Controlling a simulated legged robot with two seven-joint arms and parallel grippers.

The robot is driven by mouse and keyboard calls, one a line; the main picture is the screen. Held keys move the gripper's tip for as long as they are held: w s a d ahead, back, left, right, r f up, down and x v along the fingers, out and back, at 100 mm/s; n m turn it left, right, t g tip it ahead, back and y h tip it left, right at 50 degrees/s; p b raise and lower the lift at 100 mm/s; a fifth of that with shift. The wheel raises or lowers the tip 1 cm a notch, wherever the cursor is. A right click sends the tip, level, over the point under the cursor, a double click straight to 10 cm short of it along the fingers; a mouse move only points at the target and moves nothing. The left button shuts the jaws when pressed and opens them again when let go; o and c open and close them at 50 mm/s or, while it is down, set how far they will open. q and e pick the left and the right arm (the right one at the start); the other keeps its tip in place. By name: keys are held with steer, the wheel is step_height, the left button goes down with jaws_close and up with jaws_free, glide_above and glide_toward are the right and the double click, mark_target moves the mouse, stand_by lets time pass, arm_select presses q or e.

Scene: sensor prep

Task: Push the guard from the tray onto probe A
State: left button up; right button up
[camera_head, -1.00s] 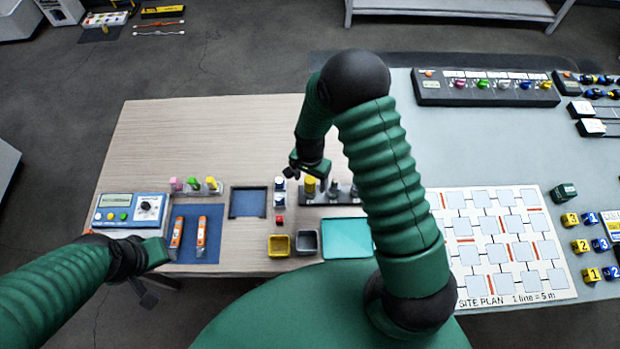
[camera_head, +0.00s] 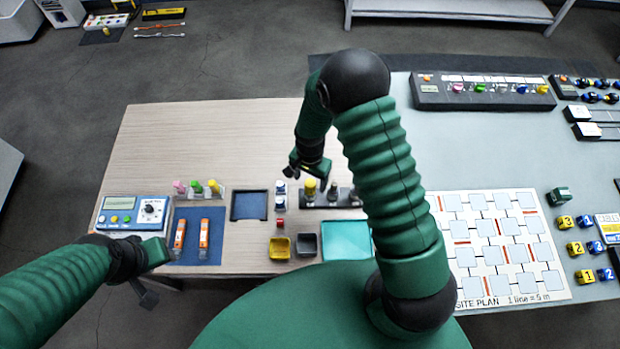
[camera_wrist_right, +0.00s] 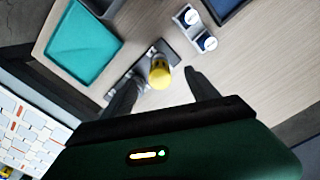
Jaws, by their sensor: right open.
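A yellow cap-like piece (camera_head: 310,186), likely the guard, stands at the left end of a dark stand (camera_head: 322,202). Whether it is fully seated on a probe there, I cannot tell. Grey upright posts (camera_head: 333,188) stand further right on the stand, partly behind my right arm. My right gripper (camera_head: 306,172) is open just above the yellow piece. In the right wrist view the yellow piece (camera_wrist_right: 160,74) shows between the spread fingers (camera_wrist_right: 163,76), with no clear contact. The teal tray (camera_head: 347,240) looks empty. My left gripper (camera_head: 148,275) hangs at the table's front edge.
White bottles (camera_head: 280,194) stand just left of the stand. A yellow bin (camera_head: 279,247) and a grey bin (camera_head: 305,244) sit in front. A blue tray (camera_head: 249,205), a blue mat (camera_head: 213,225) with orange sticks and a meter (camera_head: 132,215) lie left.

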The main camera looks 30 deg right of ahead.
mark_target(310, 182)
steer(key=shift+r+p, duration=1.6)
steer(key=shift+r, duration=0.7)
steer(key=shift+r, duration=0.2)
steer(key=s+a+r+n+t+b, duration=0.2)
steer(key=s+r+n+b, duration=0.3)
steer(key=s+r+n, duration=0.5)
steer(key=shift+s+a+r+n+t, duration=0.15)
steer(key=shift+s+r+n+t, duration=0.2)
steer(key=shift+r+n, duration=0.3)
steer(key=shift+s, duration=0.15)
steer(key=shift+a, duration=0.1)
steer(key=shift+c, duration=0.2)
